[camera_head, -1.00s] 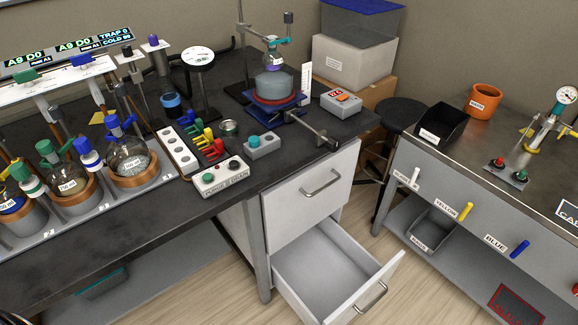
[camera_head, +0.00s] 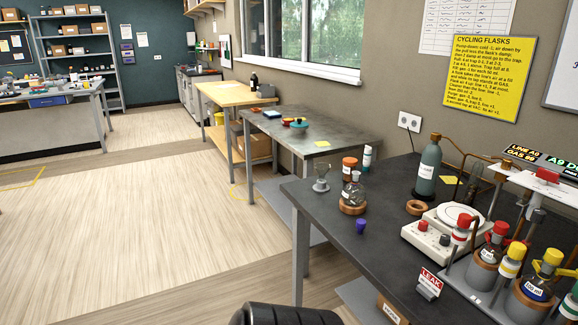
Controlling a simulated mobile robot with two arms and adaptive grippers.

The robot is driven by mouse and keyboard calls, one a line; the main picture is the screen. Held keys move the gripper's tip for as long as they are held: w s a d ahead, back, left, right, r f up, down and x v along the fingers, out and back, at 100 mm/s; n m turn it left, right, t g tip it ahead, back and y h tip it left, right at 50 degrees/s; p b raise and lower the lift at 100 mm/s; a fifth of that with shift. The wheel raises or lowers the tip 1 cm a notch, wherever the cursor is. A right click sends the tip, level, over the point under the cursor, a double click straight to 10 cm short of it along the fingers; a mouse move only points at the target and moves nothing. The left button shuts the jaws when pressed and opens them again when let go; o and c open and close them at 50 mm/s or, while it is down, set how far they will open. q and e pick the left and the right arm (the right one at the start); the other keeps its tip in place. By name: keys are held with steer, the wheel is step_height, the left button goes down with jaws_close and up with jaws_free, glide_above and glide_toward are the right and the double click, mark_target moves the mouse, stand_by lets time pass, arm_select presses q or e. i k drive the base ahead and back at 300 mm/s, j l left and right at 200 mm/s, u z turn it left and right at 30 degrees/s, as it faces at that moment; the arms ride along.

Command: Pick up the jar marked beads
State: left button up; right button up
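I cannot make out a jar marked beads in this view. A small orange-brown container (camera_head: 349,168) with a pale label stands near the far edge of the dark bench, behind a clear round flask (camera_head: 353,191). Its label is too small to read. Neither gripper shows. A black rounded part of my own body is at the bottom edge, with no fingers visible.
The dark bench (camera_head: 385,253) holds a grey-green bottle (camera_head: 428,168), a white stirrer (camera_head: 439,231), a purple stopper (camera_head: 361,226), a LEAK sign (camera_head: 429,283) and several capped flasks. A grey table (camera_head: 330,133) stands beyond. The wooden floor (camera_head: 170,215) at left is open.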

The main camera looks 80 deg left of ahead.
mark_target(347, 175)
steer(key=u, duration=2.2)
steer(key=i+j+u, duration=0.15)
steer(key=k+j, duration=0.05)
